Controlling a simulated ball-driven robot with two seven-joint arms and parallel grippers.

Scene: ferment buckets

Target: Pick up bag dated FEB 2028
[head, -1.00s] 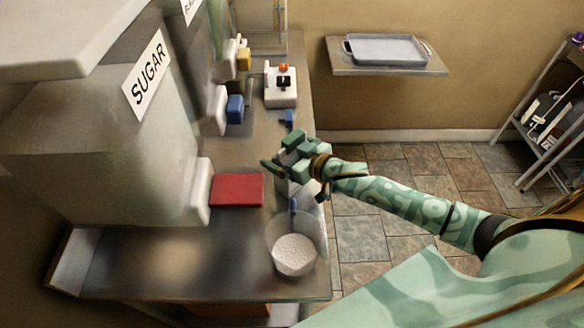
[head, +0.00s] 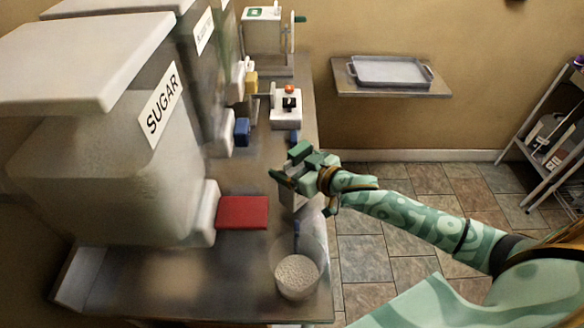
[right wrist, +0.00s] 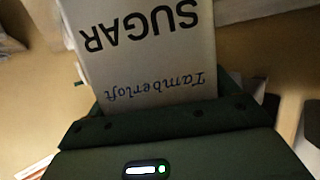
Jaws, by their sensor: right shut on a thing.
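My right gripper (head: 294,168) is shut on a pale paper bag (right wrist: 150,45). In the right wrist view the bag's face reads SUGAR and Tamberloft upside down, and no date shows on the visible part. In the head view only a small grey-white part of the bag (head: 288,199) shows below the fingers, over the counter's right edge area. I cannot tell whether its bottom touches the counter. My left gripper is not in view.
A large SUGAR bin (head: 90,165) stands at left, with a red block (head: 243,212) beside it. A clear tub of white grains (head: 297,277) stands near the counter's (head: 180,285) front right. A white device (head: 286,110) stands behind the gripper. A tray (head: 390,72) rests on a wall shelf.

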